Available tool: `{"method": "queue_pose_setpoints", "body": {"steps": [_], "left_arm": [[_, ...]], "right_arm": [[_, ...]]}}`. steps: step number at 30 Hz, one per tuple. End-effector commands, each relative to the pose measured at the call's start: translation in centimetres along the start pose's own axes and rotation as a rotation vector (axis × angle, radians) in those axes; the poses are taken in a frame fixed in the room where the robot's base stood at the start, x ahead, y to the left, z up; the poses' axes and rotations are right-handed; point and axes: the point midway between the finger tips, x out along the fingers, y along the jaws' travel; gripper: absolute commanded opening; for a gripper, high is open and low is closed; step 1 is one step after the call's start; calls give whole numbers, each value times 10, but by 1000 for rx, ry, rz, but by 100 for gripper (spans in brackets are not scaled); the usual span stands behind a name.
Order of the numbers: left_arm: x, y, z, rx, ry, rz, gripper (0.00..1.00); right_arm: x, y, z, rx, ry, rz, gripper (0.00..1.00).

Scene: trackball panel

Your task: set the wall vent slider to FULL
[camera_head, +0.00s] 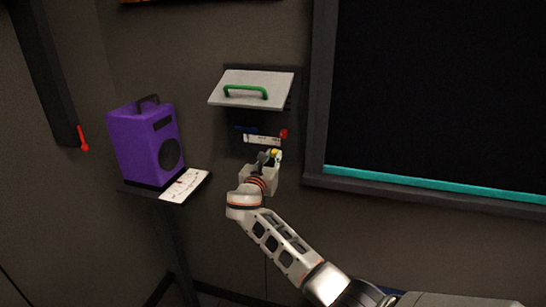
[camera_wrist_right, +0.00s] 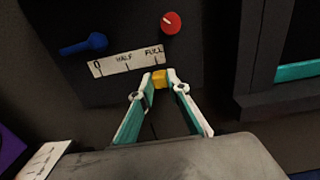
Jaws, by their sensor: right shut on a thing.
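The wall vent panel has a white scale label (camera_wrist_right: 127,60) marked 0, HALF and FULL; it also shows in the head view (camera_head: 262,140). The yellow slider knob (camera_wrist_right: 160,80) is just below the FULL end of the label in the right wrist view. My right gripper (camera_wrist_right: 161,77) is shut on the knob, its two fingertips on either side of it. In the head view my right gripper (camera_head: 270,157) is at the lower part of the panel, with a bit of yellow at its tips. The slider's track is mostly hidden. My left gripper is not in view.
A blue lever (camera_wrist_right: 84,44) and a red knob (camera_wrist_right: 172,22) sit above the label. A raised white flap (camera_head: 252,88) with a green handle (camera_head: 246,91) is over them. A purple speaker (camera_head: 147,143) stands on a small shelf at left. A dark framed board (camera_head: 440,90) is at right.

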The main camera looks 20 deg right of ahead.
Motion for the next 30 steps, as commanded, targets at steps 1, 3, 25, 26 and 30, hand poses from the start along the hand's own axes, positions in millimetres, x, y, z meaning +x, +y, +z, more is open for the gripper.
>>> {"method": "queue_pose_setpoints", "body": {"steps": [1,3,25,26,30], "left_arm": [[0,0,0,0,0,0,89],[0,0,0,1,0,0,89],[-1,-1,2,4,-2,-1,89],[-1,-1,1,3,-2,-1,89],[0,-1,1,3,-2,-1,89]], "right_arm": [[2,-4,-1,-5,0,-8,0],[2,-4,-1,-5,0,-9,0],[-24,-2,-3,-2,2,-4,33],[-28,-2,-2,-2,1,-4,33],[-52,-2,-2,-2,2,-5,33]]}}
